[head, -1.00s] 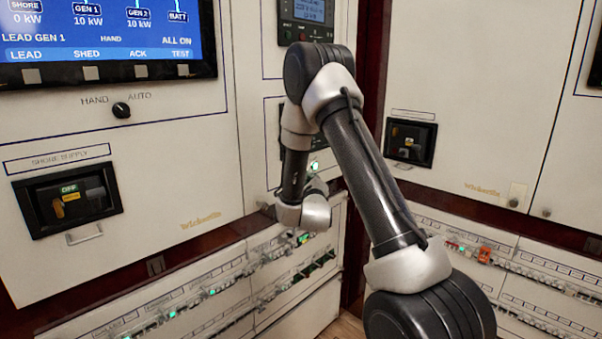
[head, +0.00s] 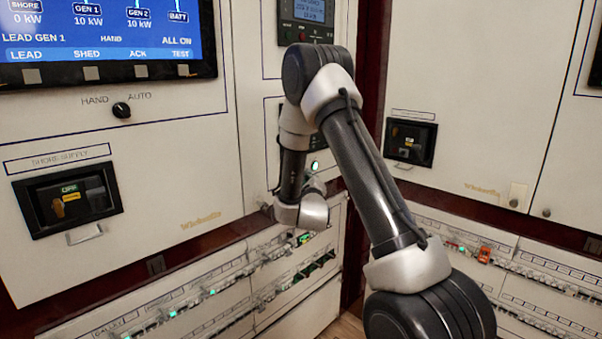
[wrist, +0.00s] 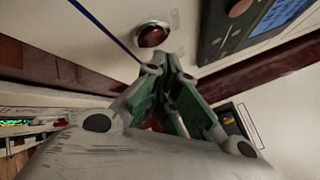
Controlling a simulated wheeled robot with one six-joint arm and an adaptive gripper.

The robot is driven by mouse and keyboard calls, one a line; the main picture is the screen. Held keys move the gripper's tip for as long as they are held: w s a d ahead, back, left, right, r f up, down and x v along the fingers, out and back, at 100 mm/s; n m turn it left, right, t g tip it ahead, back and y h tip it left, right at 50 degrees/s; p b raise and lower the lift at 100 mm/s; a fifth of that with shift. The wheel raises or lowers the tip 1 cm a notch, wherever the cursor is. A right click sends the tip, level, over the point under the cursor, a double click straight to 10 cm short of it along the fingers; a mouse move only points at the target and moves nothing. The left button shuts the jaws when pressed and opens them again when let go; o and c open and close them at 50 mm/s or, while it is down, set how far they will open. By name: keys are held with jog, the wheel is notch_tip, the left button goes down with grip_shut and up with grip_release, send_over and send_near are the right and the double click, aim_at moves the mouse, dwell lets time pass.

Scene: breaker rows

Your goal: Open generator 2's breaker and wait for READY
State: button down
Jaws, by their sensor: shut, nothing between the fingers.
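The mimic screen (head: 100,40) in the head view shows GEN 1 and GEN 2 at 10 kW each, with LEAD GEN 1, HAND and ALL ON. In the head view my gripper is hidden behind my arm. In the wrist view my gripper (wrist: 168,68) is shut and empty, its fingers pointing toward a pale panel. A round red button (wrist: 152,36) lies just beyond the fingertips, apart from them as far as I can tell. I cannot read which breaker is generator 2's.
A controller with a small display (head: 307,12) is above my arm. The shore supply breaker (head: 68,199) at left reads OFF. Another recessed breaker (head: 410,142) is on the right wall. The HAND/AUTO knob (head: 121,110) is under the screen. Rows of small breakers (head: 200,290) run below.

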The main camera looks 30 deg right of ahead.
jog(key=shift+w, duration=0.15)
dwell(0.5)
jog(key=shift+w+a, duration=0.15)
jog(key=shift+w, duration=0.1)
jog(key=shift+w+a, duration=0.15)
jog(key=shift+w, duration=0.25)
dwell(0.6)
jog(key=shift+s, duration=0.1)
jog(key=shift+s+d, duration=0.3)
jog(key=shift+s, duration=0.45)
jog(key=s, duration=0.1)
jog(key=s+d, duration=0.1)
jog(key=s, duration=0.2)
jog(key=shift+s+d, duration=0.35)
dwell(0.8)
